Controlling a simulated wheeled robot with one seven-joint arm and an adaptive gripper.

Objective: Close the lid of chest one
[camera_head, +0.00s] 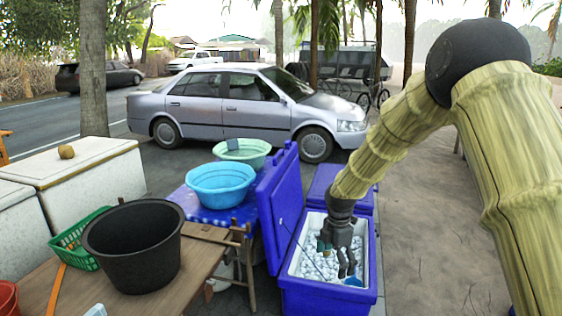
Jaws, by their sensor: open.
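A blue chest (327,296) stands at the lower middle right, full of white ice-like pieces, with something blue among them. Its blue lid (277,205) stands upright, open on the chest's left side. No label shows which chest is chest one. A second blue chest (321,181) stands just behind, and my arm partly covers it. My gripper (346,272) is open and points down over the opening of the front chest, right of the raised lid. I cannot tell whether its fingertips touch the contents.
A blue table (212,213) with a blue basin (221,185) and a green basin (242,152) stands left of the lid. A wooden table (190,262) holds a black tub (134,245). Bare ground (430,240) lies to the right.

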